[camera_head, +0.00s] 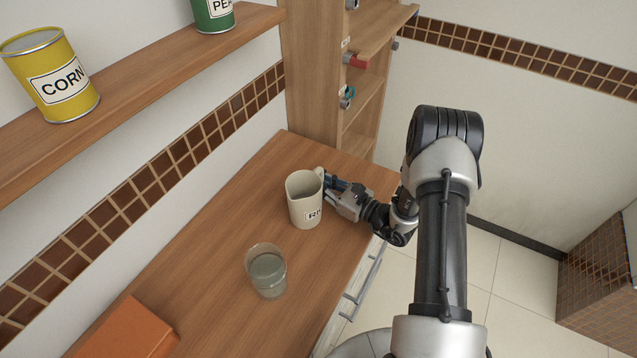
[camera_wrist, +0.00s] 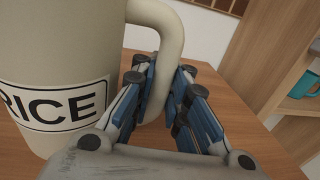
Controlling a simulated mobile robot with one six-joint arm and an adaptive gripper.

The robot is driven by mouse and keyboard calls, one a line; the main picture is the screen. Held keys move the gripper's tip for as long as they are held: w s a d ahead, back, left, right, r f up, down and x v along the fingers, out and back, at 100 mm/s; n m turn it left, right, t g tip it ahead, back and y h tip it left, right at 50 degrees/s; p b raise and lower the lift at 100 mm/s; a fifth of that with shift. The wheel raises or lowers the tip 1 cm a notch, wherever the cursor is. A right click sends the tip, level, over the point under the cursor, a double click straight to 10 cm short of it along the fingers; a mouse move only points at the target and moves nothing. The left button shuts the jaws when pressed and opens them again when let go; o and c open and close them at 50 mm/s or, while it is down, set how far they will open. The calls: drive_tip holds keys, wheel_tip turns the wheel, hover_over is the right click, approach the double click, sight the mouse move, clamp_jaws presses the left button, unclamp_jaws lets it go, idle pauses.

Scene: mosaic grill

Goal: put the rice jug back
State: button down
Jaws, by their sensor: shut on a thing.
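The rice jug (camera_head: 304,198) is a cream jug with a black-framed label, upright at the far part of the wooden counter (camera_head: 225,235). In the wrist view the jug (camera_wrist: 60,45) fills the left side and its label reads RICE. My gripper (camera_head: 328,184) is at the jug's right side, with its blue fingers (camera_wrist: 160,95) shut on the jug's handle. In the wrist view the handle passes down between the fingers. I cannot tell whether the jug's base touches the counter.
A glass (camera_head: 267,272) stands on the counter nearer than the jug. An orange box (camera_head: 130,332) is at the near left. A wall shelf (camera_head: 150,75) holds a yellow corn can (camera_head: 52,80) and a green can (camera_head: 213,14). A tall wooden shelf unit (camera_head: 325,75) stands behind the counter.

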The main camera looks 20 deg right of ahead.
drive_tip(key=shift+r, duration=0.15)
drive_tip(key=c, duration=2.1)
unclamp_jaws()
drive_tip(key=shift+f, duration=0.25)
drive_tip(key=shift+c, duration=0.2)
drive_tip(key=o, duration=0.6)
drive_tip(key=shift+r, duration=0.1)
drive_tip(key=shift+r, duration=0.2)
drive_tip(key=p+v, duration=0.2)
drive_tip(key=v, duration=1)
